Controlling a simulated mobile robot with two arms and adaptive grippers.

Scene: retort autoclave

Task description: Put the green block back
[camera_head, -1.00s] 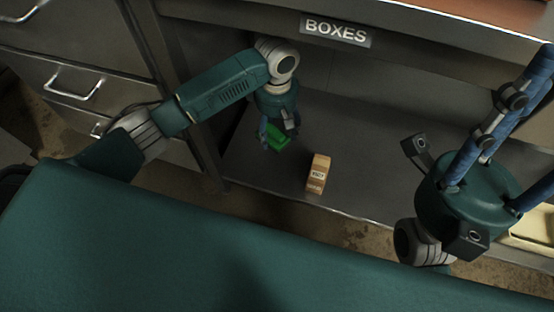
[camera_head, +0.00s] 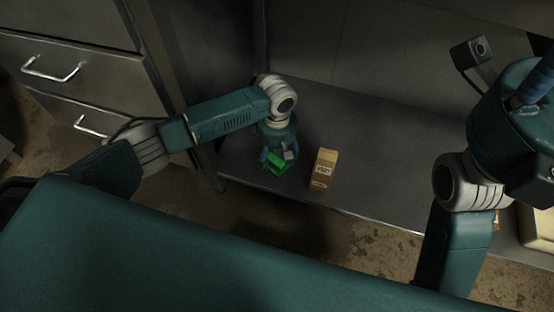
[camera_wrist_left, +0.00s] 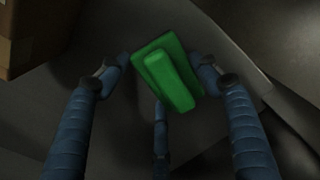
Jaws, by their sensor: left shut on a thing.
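The green block (camera_head: 278,166) is held by my left gripper (camera_head: 276,158), low over the dark grey shelf. In the left wrist view the green block (camera_wrist_left: 170,78) sits between the blue fingers of my left gripper (camera_wrist_left: 163,70), which is shut on it. The block looks like a flat plate with a raised bar. I cannot tell whether it touches the shelf. My right gripper (camera_head: 535,88) is at the right edge, and its fingers run out of the picture.
A brown carton (camera_head: 323,168) stands on the shelf (camera_head: 375,140) just right of the left gripper; it also shows in the left wrist view (camera_wrist_left: 30,38). Metal drawers (camera_head: 75,60) stand at the left. The shelf right of the carton is clear.

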